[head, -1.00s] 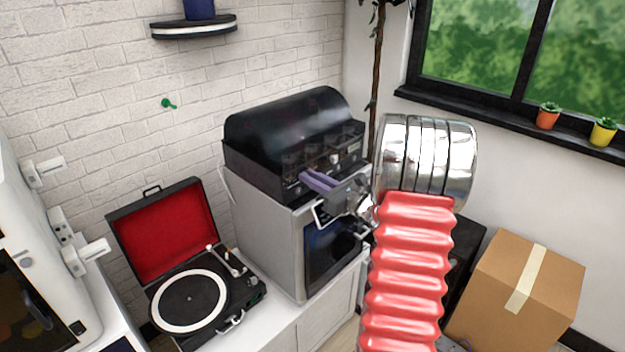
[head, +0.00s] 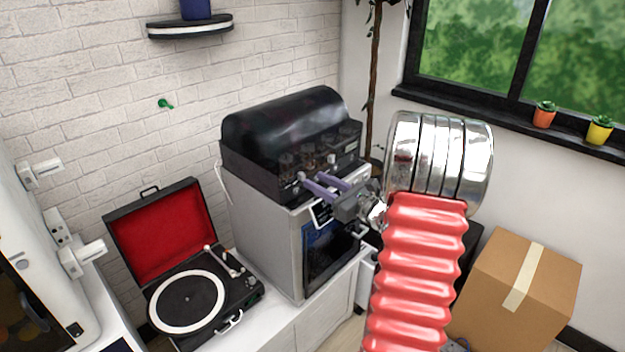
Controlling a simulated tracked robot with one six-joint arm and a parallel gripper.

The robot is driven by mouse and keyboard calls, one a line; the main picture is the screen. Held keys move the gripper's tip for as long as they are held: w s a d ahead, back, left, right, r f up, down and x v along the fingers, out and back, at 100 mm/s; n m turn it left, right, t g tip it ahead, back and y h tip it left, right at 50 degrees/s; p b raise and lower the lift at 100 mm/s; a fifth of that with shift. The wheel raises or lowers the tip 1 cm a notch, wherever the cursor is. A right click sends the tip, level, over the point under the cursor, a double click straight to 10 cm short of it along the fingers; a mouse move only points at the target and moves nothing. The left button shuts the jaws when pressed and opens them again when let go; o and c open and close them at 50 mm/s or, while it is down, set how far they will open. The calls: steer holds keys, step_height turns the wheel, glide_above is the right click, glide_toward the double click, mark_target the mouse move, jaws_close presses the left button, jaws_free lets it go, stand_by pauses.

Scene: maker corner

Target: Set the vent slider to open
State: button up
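I cannot pick out the vent slider for certain in the head view. The machine with a black domed top (head: 290,125) and a grey body (head: 265,235) stands at the middle. Its black front panel carries several round dials and small pale knobs, one pale knob (head: 331,159) to the right of the middle. My gripper (head: 312,180) is in front of the lower part of this panel. Its two purple fingers are apart with a gap between them, and nothing shows in the gap. Whether a fingertip touches the panel cannot be told.
A record player (head: 188,297) with a red-lined open lid stands left of the machine on the white cabinet (head: 310,320). A white appliance (head: 40,270) is at the far left. A cardboard box (head: 500,310) is at the right. A wall shelf (head: 190,28) hangs above.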

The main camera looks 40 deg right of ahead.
steer(key=s+d, duration=0.1)
steer(key=s, duration=0.9)
stand_by(0.4)
